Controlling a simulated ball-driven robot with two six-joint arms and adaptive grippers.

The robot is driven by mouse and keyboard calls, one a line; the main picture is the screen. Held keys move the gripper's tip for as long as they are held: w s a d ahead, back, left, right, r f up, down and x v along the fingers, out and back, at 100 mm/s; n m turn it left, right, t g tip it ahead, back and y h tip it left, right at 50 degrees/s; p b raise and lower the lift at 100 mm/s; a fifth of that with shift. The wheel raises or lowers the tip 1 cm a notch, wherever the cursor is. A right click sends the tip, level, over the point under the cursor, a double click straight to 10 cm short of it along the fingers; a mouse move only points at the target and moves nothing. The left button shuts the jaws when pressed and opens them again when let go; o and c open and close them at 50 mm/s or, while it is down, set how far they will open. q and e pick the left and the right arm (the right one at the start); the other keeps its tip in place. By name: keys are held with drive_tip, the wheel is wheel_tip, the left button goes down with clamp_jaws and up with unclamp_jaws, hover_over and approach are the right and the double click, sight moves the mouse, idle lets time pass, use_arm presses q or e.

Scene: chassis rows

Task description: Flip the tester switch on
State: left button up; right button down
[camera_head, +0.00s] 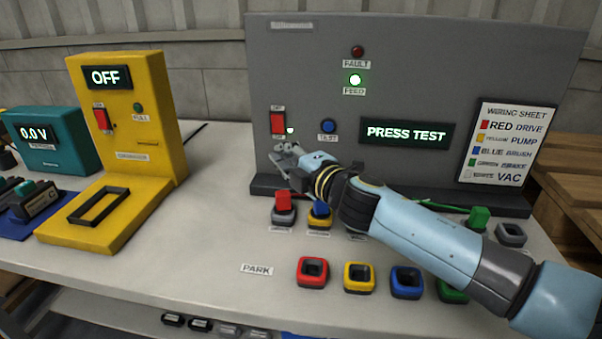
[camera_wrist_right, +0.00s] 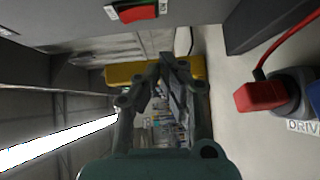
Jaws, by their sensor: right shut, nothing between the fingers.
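The grey tester panel (camera_head: 420,60) stands at the back of the bench, with a red rocker switch (camera_head: 278,122) between two small labels. A small green light (camera_head: 290,130) glows beside the switch, and the tester display (camera_head: 406,133) reads PRESS TEST. My right gripper (camera_head: 280,154) is shut and empty just below the switch, apart from it as far as I can tell. In the right wrist view the shut fingers (camera_wrist_right: 168,62) show near the middle, and the red switch (camera_wrist_right: 137,12) is at the top edge. My left gripper is not in view.
A yellow charger (camera_head: 165,150) with an OFF display stands left, beside a teal meter (camera_head: 52,140). A red plug (camera_head: 284,202) and blue plug (camera_head: 321,208) sit below my wrist. Coloured park sockets (camera_head: 312,272) line the front. The wiring sheet (camera_head: 506,142) hangs right.

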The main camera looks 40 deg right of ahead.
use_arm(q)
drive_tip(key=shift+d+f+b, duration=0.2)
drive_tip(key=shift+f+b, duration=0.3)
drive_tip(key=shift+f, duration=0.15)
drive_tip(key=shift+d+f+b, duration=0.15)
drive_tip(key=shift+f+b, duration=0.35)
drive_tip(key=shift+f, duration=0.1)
use_arm(e)
drive_tip(key=s, duration=0.6)
drive_tip(key=shift+a+f, duration=0.1)
drive_tip(key=shift+a, duration=0.25)
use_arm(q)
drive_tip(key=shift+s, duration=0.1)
